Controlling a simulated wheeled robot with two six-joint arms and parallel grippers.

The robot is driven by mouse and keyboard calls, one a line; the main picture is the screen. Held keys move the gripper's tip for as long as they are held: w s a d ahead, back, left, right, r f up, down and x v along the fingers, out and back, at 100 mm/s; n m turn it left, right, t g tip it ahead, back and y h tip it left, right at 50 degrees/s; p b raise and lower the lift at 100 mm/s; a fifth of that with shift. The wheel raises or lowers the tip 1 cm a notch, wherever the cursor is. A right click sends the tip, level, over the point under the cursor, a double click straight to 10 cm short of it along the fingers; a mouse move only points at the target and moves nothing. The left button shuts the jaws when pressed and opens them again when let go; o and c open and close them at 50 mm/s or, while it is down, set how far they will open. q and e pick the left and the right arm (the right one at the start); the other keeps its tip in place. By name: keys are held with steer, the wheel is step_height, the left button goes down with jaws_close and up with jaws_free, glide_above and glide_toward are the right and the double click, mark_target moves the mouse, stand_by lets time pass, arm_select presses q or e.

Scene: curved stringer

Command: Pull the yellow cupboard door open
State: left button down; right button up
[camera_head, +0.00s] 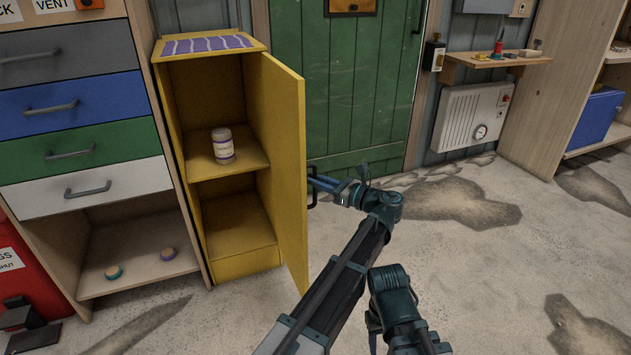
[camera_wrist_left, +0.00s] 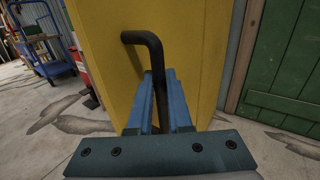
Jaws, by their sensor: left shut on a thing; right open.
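The yellow cupboard door (camera_head: 279,160) stands wide open, swung out toward me on its right-hand hinge side. Its black bar handle (camera_head: 312,187) is on the outer face. My left gripper (camera_head: 324,184) is at the handle. In the left wrist view its blue fingers (camera_wrist_left: 160,98) are shut around the bent black handle (camera_wrist_left: 152,52), in front of the yellow door (camera_wrist_left: 195,40).
A drawer unit (camera_head: 75,105) with coloured fronts stands left of the cupboard. A green door (camera_head: 340,90) is behind, and a heater (camera_head: 472,117) and a small wall shelf (camera_head: 497,60) are at the right. The stained floor (camera_head: 500,270) at right is free.

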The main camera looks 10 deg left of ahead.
arm_select(q)
steer(key=shift+w+d, duration=0.25)
steer(key=shift+w, duration=0.05)
arm_select(e)
steer(key=shift+w+d, duration=0.2)
steer(key=shift+d, duration=0.1)
arm_select(q)
steer(key=c, duration=0.8)
jaws_free()
steer(key=shift+c, duration=0.2)
steer(key=shift+s+d, duration=0.1)
arm_select(e)
steer(key=shift+d, duration=0.1)
